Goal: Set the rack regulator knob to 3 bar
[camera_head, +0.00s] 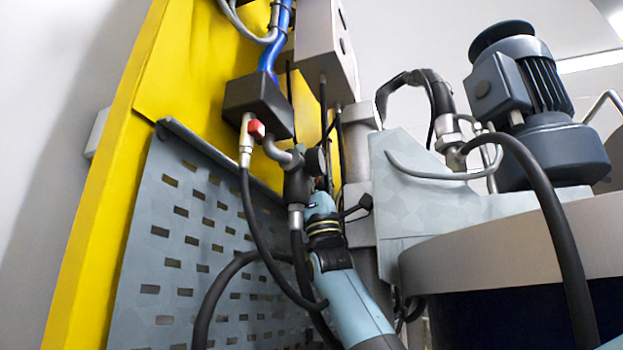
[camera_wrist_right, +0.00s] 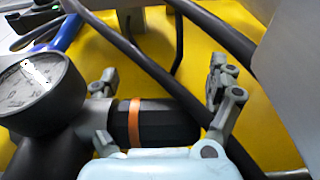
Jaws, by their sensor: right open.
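The rack regulator (camera_head: 297,183) hangs below a dark block on the yellow rack in the head view, with a dark round gauge (camera_head: 316,160) at its side. In the right wrist view the gauge (camera_wrist_right: 40,92) is large at the left; its reading is not legible. The black knob (camera_wrist_right: 155,122) with an orange band (camera_wrist_right: 135,122) lies beside it. My right gripper (camera_wrist_right: 163,75) is open, with one grey finger on each side of the knob in the picture. I cannot tell whether they touch it. In the head view my right arm reaches up to the regulator. My left gripper is not in view.
Black hoses (camera_head: 262,245) loop below the regulator, and one cable (camera_wrist_right: 135,55) crosses near the knob in the wrist view. A red valve handle (camera_head: 257,130) sits left of the regulator. A perforated grey panel (camera_head: 165,240) is behind; a drum (camera_head: 500,250) with motor (camera_head: 540,120) stands right.

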